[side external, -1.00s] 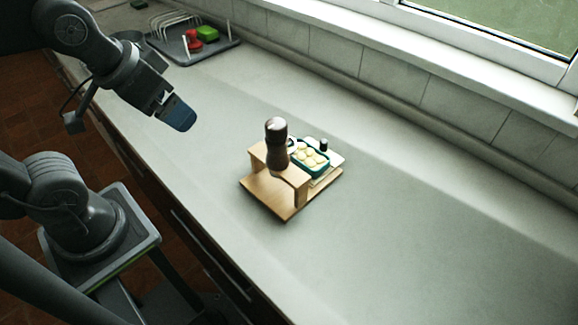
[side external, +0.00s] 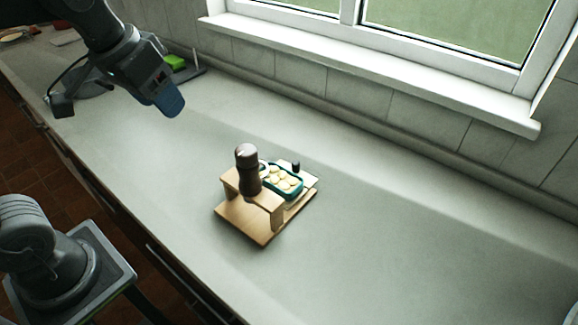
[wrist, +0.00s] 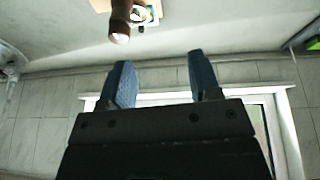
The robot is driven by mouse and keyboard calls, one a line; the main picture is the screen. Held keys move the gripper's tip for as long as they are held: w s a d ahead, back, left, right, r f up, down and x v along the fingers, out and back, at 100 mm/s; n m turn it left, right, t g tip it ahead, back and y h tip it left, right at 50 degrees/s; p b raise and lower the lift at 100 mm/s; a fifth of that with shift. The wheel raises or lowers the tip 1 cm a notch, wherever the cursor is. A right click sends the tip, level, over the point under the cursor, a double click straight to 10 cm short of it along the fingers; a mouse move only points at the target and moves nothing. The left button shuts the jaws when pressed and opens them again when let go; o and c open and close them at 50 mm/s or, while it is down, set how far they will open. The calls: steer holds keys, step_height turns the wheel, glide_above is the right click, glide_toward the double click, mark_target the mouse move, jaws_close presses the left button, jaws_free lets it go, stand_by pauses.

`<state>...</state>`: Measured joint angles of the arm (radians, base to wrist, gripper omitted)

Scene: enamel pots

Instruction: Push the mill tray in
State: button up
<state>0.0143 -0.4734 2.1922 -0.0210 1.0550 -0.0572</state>
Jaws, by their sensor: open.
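A small wooden stand (side external: 243,224) sits on the counter, with a raised bridge-like shelf at its front. A dark brown mill (side external: 247,172) stands upright on or at the shelf; I cannot tell which. A pale tray (side external: 309,182) shows behind the shelf, on the side towards the wall, with a teal dish of pale round pieces (side external: 283,181) and a small dark-capped item (side external: 296,167) on it. My gripper (side external: 170,102) is up and to the left, apart from the stand. In the wrist view its blue fingers (wrist: 163,80) are spread and empty; the mill (wrist: 120,22) shows beyond them.
The grey counter (side external: 370,250) is clear around the stand. The tiled wall (side external: 355,98) and window sill (side external: 370,62) run along the back. A green block (side external: 175,62) lies near a dark rack at the far left, partly hidden by my arm.

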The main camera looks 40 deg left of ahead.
steer(key=w+r, duration=0.1)
steer(key=w, duration=0.2)
steer(key=w+d+r+g, duration=0.1)
steer(key=w, duration=0.2)
steer(key=w+r+g, duration=0.1)
steer(key=w, duration=0.2)
steer(key=shift+w+d+n, duration=0.25)
steer(key=shift+w+n, duration=0.1)
steer(key=shift+n, duration=0.05)
steer(key=c, duration=0.4)
steer(key=n+g+h, duration=0.1)
steer(key=g, duration=0.3)
glide_above(296, 162)
steer(key=w+a, duration=0.1)
steer(key=a, duration=0.3)
step_height(296, 162, down, 6)
steer(key=shift+c, duration=0.2)
steer(key=w+d+f+g, duration=0.3)
steer(key=w+f, duration=0.1)
steer(key=f, duration=0.7)
steer(key=shift+n+t, duration=0.3)
steer(key=x, duration=1.2)
steer(key=shift+s+f, duration=0.25)
steer(key=shift+c, duration=0.4)
jaws_close()
